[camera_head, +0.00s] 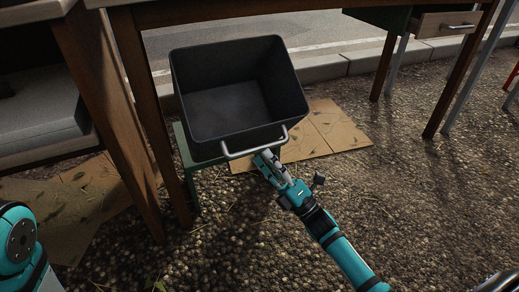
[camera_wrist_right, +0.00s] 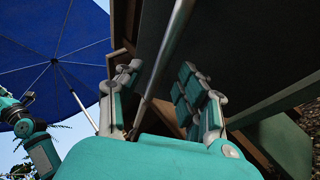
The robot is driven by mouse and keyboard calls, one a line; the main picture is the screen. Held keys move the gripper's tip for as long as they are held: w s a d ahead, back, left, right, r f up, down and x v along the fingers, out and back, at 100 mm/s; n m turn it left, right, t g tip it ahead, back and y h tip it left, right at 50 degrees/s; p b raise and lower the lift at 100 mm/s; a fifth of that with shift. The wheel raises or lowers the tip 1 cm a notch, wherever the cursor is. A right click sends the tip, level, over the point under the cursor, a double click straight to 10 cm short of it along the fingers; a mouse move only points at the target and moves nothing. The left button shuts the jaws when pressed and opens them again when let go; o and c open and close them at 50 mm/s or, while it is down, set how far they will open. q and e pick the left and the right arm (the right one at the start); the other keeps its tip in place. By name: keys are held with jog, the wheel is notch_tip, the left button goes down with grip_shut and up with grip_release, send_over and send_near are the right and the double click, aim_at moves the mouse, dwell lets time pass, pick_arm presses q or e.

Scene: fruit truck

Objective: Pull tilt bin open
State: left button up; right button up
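The tilt bin (camera_head: 230,125) is a black, open-topped box under the wooden table. It leans out toward me, and its empty inside shows. A grey bar handle (camera_head: 254,145) runs along its lower front edge. My right gripper (camera_head: 266,153) is at the right part of this handle. In the right wrist view the handle (camera_wrist_right: 165,60) passes between the two spread fingers of my right gripper (camera_wrist_right: 161,78), with gaps visible beside it. My left arm (camera_head: 20,240) shows at the lower left, but its gripper is out of the picture.
Wooden table legs (camera_head: 152,120) stand left of the bin. A green frame (camera_head: 190,165) is below it. Flattened cardboard (camera_head: 325,130) lies on the gravel behind. A drawer (camera_head: 447,25) is at the upper right. The gravel in front is clear.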

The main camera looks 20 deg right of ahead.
jog(key=v, duration=0.8)
